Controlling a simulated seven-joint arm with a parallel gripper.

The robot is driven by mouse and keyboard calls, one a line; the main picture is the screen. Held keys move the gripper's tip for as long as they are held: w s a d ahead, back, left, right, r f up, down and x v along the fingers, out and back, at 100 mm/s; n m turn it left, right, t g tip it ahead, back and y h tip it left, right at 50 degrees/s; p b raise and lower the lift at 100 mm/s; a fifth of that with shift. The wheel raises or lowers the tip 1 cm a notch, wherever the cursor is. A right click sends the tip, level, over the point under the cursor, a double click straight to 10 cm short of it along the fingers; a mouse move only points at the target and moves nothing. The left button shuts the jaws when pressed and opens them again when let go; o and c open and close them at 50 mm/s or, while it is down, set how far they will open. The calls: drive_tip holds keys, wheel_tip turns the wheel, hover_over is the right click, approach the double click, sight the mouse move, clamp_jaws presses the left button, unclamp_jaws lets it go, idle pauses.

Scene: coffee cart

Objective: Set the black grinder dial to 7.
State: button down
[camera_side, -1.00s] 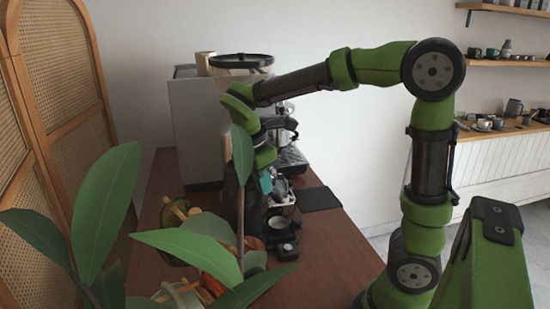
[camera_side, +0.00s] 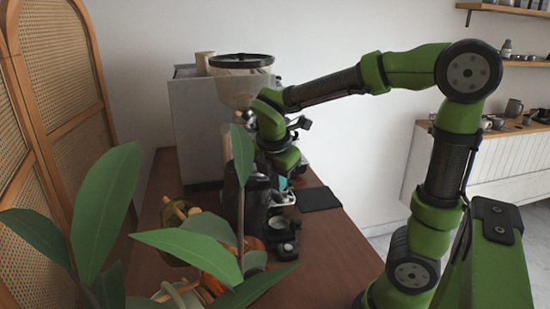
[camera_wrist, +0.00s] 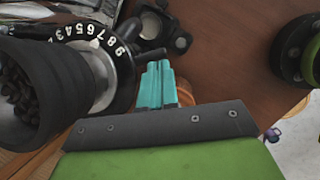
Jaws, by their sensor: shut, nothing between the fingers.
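The black grinder dial (camera_wrist: 122,62) shows in the wrist view as a ring with white numbers, 9 nearest my fingers and lower numbers running left. A short dark peg (camera_wrist: 150,56) sticks out beside the dial near the 9. No index mark is clear, so I cannot tell the setting. The black grinder (camera_side: 255,207) stands on the counter in the side view, partly behind leaves. My gripper (camera_wrist: 155,80) has its teal fingertips together and empty, just right of the dial and below the peg; I cannot tell whether they touch. It also shows in the side view (camera_side: 283,183), above and right of the grinder.
A hopper of dark beans (camera_wrist: 22,90) is at the left in the wrist view. A coffee machine (camera_side: 197,130) stands behind in the side view. A black mat (camera_side: 319,198) lies to the right. Plant leaves (camera_side: 190,253) cover the front left. The counter at front right is bare.

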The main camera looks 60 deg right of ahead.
idle(0.3)
drive_tip(key=s+a+f+v, duration=0.1)
drive_tip(key=a+v, duration=0.2)
drive_tip(key=v, duration=1)
drive_tip(key=s+a+f+m+t+y, duration=0.2)
drive_tip(key=f+m+t, duration=0.1)
drive_tip(key=m, duration=0.7)
drive_tip(key=s+a+f+m+t+y, duration=0.2)
drive_tip(key=s+f+m+t+y, duration=0.1)
drive_tip(key=m, duration=0.7)
drive_tip(key=shift+f+y, duration=0.3)
drive_tip(key=shift+f, duration=0.55)
drive_tip(key=shift+s, duration=0.1)
